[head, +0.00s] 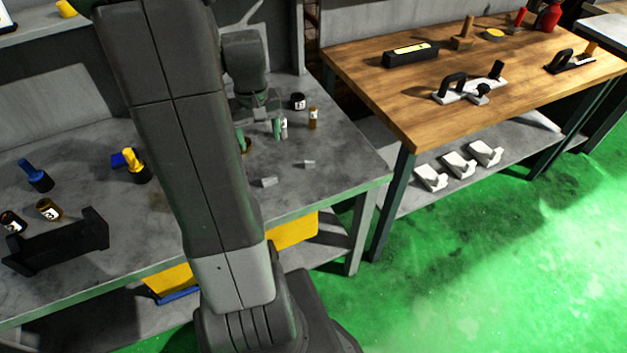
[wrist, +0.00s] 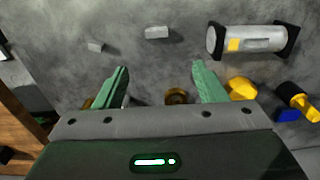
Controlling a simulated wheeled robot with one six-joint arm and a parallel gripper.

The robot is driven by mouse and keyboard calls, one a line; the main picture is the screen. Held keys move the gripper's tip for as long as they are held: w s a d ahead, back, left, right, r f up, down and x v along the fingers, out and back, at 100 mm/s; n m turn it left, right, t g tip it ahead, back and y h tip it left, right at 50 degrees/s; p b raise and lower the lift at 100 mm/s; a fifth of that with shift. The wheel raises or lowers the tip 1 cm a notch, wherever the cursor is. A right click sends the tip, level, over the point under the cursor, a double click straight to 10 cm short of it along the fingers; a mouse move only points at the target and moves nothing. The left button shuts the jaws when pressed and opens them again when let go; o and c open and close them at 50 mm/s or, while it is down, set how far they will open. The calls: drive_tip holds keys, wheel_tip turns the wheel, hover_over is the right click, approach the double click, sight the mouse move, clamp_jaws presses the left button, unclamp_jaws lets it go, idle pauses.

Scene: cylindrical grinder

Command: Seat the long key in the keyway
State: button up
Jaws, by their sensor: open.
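Two small grey blocks lie on the grey bench. The longer one, which looks like the long key (head: 268,182), also shows at the top middle of the wrist view (wrist: 157,32). The shorter block (head: 309,164) is also in the wrist view (wrist: 95,46). A silver cylinder (wrist: 262,39) with black ends and a yellow patch lies at the upper right of the wrist view. I cannot make out a keyway on it, and my arm hides it in the head view. My gripper (wrist: 158,84) has green fingers spread wide and empty, apart from both blocks.
A brass round piece (wrist: 176,96) shows between the fingers. Blue and yellow tools (head: 134,163), a black cradle (head: 58,240) and small bottles stand left on the bench. An amber bottle (head: 312,118) and black jar (head: 298,101) stand near my gripper. A wooden bench (head: 400,95) is right.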

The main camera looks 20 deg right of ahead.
hover_over(270, 179)
drive_tip(key=f, duration=0.7)
drive_tip(key=shift+w+a+f, duration=0.1)
drive_tip(key=shift+w+f, duration=0.1)
drive_tip(key=shift+s+f+p, duration=0.2)
drive_tip(key=shift+f+p, duration=0.1)
drive_tip(key=shift+f, duration=3)
drive_tip(key=shift+c, duration=0.3)
drive_tip(key=c, duration=1.1)
